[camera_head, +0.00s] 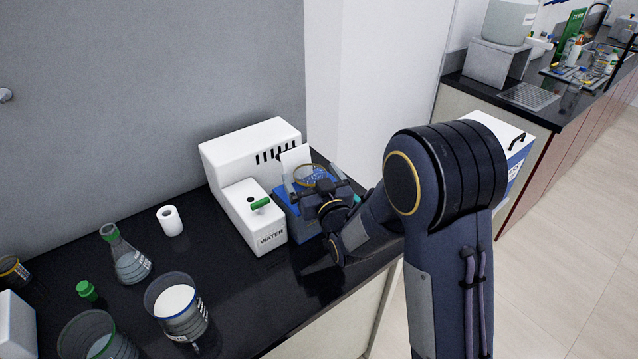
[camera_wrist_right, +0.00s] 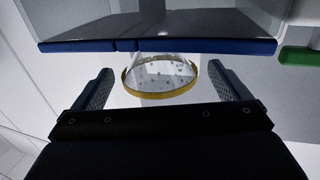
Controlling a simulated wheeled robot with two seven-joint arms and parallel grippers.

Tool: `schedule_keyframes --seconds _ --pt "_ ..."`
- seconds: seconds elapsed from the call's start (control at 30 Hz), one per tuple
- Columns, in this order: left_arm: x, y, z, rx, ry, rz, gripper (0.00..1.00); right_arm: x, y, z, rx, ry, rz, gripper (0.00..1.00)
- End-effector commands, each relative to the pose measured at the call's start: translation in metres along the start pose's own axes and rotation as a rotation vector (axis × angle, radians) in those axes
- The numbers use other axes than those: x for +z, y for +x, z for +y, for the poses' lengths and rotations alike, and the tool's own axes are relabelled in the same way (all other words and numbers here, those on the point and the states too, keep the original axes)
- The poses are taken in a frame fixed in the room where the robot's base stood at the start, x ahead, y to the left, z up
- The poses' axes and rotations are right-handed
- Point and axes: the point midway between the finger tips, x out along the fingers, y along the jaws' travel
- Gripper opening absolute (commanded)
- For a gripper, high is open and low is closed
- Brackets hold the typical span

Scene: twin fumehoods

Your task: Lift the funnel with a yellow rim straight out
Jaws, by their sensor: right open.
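The funnel with a yellow rim (camera_head: 308,176) sits at the blue device (camera_head: 296,212) beside the white water unit, partly hidden behind my right gripper. In the right wrist view the funnel (camera_wrist_right: 160,76) shows its yellow rim and a clear, spotted inside. My right gripper (camera_head: 312,190) is at the funnel. In the right wrist view its two fingers (camera_wrist_right: 160,88) are spread, one on each side of the rim, with a gap on both sides. Whether the fingers are level with the rim I cannot tell. My left gripper is not in view.
The white water unit (camera_head: 242,140) with a green handle stands directly left of the blue device. A white roll (camera_head: 170,221), a flask (camera_head: 130,262), a green-capped item (camera_head: 87,290) and beakers (camera_head: 182,310) stand farther left. The black counter's (camera_head: 270,300) front area is clear.

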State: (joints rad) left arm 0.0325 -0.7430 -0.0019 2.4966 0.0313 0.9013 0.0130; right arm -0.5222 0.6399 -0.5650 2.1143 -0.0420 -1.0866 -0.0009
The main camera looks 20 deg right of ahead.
Motion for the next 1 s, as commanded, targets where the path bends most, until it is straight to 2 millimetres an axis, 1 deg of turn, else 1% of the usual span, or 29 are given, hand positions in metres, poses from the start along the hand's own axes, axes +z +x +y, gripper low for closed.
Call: schedule_keyframes --seconds 0.03,0.1,0.2,0.5,0.57,0.87,0.9,1.0 --pt "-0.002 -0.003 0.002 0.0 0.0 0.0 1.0 -0.002 0.007 0.0 0.0 -0.001 0.0 0.96" --pt "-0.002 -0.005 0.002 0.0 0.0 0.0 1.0 -0.002 0.013 0.0 0.0 -0.001 0.001 0.96" --pt "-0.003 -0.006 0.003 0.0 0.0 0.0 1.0 -0.001 0.02 0.0 0.0 0.0 0.0 0.96" --pt "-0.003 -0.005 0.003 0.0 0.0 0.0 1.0 0.0 0.022 0.001 0.001 0.002 0.0 0.96" --pt "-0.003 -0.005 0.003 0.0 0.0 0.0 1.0 0.0 0.022 0.001 0.001 0.002 0.0 0.89" --pt "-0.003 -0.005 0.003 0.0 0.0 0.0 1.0 0.0 0.022 0.0 0.001 0.001 0.0 0.5" --pt "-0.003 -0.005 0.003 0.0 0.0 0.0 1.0 0.0 0.022 0.0 0.001 0.001 0.0 0.48" --pt "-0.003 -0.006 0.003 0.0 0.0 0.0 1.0 -0.002 0.022 0.0 0.001 0.002 0.0 0.48"
